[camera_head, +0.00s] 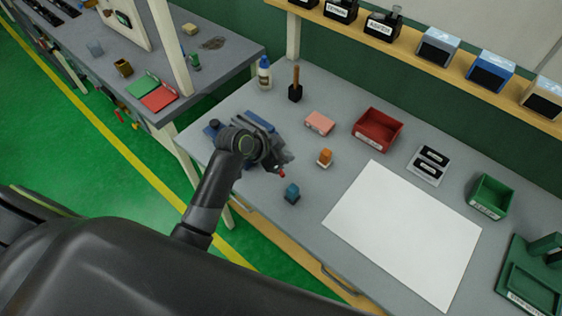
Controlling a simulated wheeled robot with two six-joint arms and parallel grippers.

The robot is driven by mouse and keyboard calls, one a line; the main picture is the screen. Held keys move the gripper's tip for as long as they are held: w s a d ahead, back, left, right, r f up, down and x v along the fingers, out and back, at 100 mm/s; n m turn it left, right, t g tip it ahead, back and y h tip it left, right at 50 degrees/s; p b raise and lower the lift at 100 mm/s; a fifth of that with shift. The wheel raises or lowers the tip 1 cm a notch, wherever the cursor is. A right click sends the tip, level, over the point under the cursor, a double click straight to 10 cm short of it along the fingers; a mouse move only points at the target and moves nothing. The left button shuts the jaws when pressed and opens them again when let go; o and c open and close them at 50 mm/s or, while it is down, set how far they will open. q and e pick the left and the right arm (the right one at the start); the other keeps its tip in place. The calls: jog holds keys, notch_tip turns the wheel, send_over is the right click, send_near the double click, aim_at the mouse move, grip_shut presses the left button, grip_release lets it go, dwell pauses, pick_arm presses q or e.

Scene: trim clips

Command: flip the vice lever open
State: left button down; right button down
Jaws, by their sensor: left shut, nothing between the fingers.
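The blue vice (258,122) sits near the left end of the grey workbench (300,225). My left arm crosses in front of it and hides much of it. My left gripper (283,160) is at the vice's right side, shut and with nothing held. A small red tip (282,174) shows just below the gripper; it may be the lever's end, but I cannot tell. The rest of the lever is hidden, so its position is unclear. I cannot tell whether the gripper touches it. My right gripper is out of view.
Near the vice are a teal block (292,194), an orange block (325,158), a pink block (320,123), a bottle (264,74) and a black holder (295,93). A red bin (378,130) and a white sheet (405,230) lie to the right.

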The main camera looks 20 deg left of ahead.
pick_arm(q)
jog(key=x, duration=0.3)
jog(key=shift+w+d+f+p, duration=0.1)
jog(key=shift+d+f+p, duration=0.1)
jog(key=shift+p, duration=0.15)
jog(key=shift+s+a+f+p, duration=0.2)
jog(key=shift+s+a+p, duration=0.85)
jog(key=shift+s, duration=0.1)
jog(key=shift+s+a+f, duration=0.15)
jog(key=shift+s+a, duration=0.2)
jog(key=shift+s, duration=0.05)
jog(key=shift+w, duration=0.1)
